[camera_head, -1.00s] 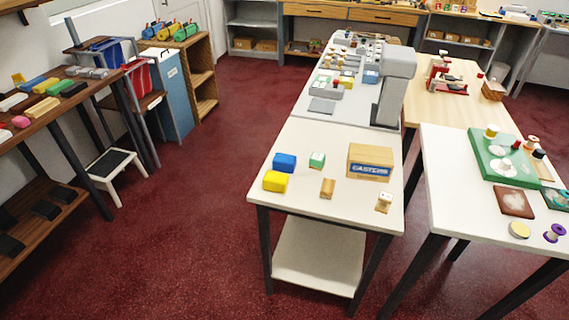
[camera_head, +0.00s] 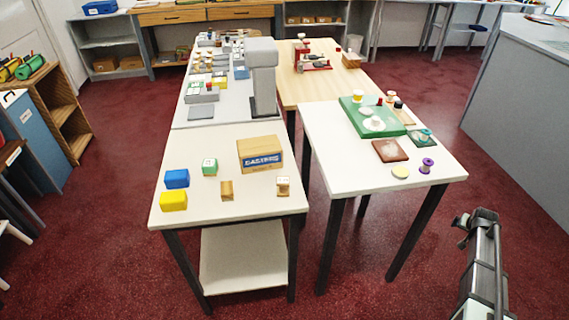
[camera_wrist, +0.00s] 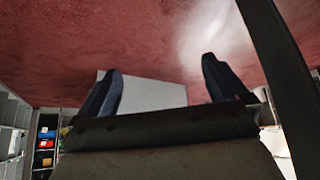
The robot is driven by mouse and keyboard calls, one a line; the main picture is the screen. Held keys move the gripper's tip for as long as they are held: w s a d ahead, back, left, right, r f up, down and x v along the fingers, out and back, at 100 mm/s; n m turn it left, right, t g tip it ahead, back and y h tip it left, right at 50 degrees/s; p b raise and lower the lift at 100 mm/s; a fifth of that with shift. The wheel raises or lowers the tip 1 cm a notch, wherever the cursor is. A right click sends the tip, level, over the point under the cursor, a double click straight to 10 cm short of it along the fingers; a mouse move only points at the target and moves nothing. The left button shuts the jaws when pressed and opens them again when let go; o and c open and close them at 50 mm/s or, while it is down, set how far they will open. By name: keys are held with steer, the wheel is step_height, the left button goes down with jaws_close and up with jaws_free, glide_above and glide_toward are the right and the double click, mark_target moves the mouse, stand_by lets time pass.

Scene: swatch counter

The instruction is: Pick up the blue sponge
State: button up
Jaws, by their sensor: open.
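The blue sponge (camera_head: 177,179) lies on the white table (camera_head: 232,206) near its left edge in the head view, just behind a yellow sponge (camera_head: 173,201). My gripper (camera_wrist: 160,85) shows in the wrist view with its two dark fingers wide apart and nothing between them. The wrist view looks over red floor and a pale panel, and the blue sponge is not seen there. In the head view part of my arm stands at the lower right, well away from the sponge; the fingers are not seen there.
On the same table are a green-and-white block (camera_head: 210,167), a wooden block (camera_head: 227,191), a CASTERS box (camera_head: 260,154) and a small stamp-like piece (camera_head: 283,186). A second white table (camera_head: 350,170) stands to the right. Red floor (camera_head: 400,290) is open in front.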

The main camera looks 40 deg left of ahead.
steer(key=w+a+r+t, duration=0.3)
steer(key=w+r, duration=0.6)
steer(key=r, duration=0.5)
steer(key=w+a+r+t, duration=0.2)
steer(key=w+a+r, duration=0.2)
steer(key=w+r, duration=0.8)
steer(key=a+r+n+y, duration=0.1)
steer(key=a+r+y, duration=0.1)
steer(key=a+r, duration=0.8)
steer(key=s+a+n+g+y, duration=0.1)
steer(key=s+a, duration=0.2)
steer(key=a, duration=0.7)
steer(key=s+a+g+y, duration=0.1)
steer(key=s+a, duration=0.1)
steer(key=a, duration=0.8)
steer(key=s+a+f+n+g, duration=0.1)
steer(key=s+a+n+g, duration=0.15)
steer(key=s+a, duration=1.25)
steer(key=s+a+f+n+g, duration=0.1)
steer(key=s+a+f+g, duration=0.15)
steer(key=s+a, duration=1.15)
steer(key=n+g+h, duration=0.4)
glide_above(176, 174)
step_height(176, 174, down, 14)
steer(key=shift+r, duration=0.1)
